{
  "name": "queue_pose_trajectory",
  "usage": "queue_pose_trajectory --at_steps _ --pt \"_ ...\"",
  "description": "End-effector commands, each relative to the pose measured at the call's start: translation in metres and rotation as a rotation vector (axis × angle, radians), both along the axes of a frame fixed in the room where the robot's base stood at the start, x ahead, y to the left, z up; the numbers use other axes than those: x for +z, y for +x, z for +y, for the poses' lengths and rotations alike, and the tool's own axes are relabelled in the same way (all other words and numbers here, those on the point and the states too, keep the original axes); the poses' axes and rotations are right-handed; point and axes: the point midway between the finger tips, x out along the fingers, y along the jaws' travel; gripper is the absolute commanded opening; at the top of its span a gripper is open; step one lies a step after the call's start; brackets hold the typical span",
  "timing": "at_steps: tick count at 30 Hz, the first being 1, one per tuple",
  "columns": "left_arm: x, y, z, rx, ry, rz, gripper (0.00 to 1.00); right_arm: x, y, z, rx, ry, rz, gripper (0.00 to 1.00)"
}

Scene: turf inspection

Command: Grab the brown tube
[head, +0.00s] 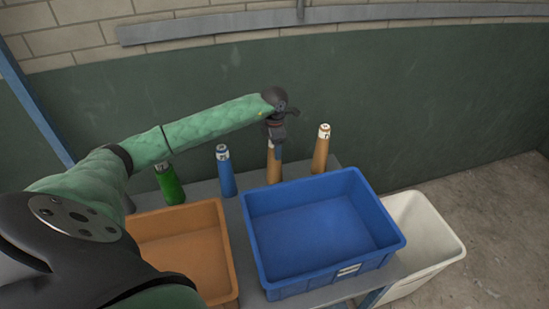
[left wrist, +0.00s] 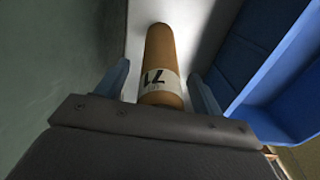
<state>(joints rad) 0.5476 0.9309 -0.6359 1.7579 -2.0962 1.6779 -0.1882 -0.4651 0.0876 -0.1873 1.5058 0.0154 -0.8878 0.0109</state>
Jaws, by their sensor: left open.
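A brown tube (head: 274,168) with a white top label stands upright on the grey table, behind the blue bin and partly hidden by my left gripper. A second brown tube (head: 320,153) stands to its right. My left gripper (head: 277,151) is open at the top of the first tube. In the left wrist view, a brown tube (left wrist: 160,55) with a white label marked "71" shows between the open fingers of the left gripper (left wrist: 163,90). I cannot tell whether the fingers touch it. My right gripper is not in view.
A blue tube (head: 226,172) and a green tube (head: 169,184) stand further left on the table (head: 234,214). The blue bin (head: 383,248) and an orange bin (head: 222,222) are in front of the tubes. A white bin (head: 437,233) stands at right. A green wall rises behind.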

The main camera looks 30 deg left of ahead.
Motion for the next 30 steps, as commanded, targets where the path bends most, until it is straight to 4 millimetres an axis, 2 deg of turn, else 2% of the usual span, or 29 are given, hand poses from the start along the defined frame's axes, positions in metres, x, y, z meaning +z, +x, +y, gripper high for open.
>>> queue_pose_trajectory --at_steps 8,17,29,30 --pt "-0.0018 0.0001 0.0001 0.0 0.0 0.0 0.68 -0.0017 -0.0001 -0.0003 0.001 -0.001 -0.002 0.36" --pt "-0.0017 0.0 0.0001 0.0 0.0 0.0 0.09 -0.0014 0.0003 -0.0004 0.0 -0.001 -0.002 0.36" --pt "0.0032 0.0004 0.0005 0.001 0.0 -0.001 0.08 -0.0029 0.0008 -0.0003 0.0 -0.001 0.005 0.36" --pt "0.0057 0.0005 0.0007 0.001 0.0 -0.001 0.08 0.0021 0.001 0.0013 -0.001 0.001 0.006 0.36"
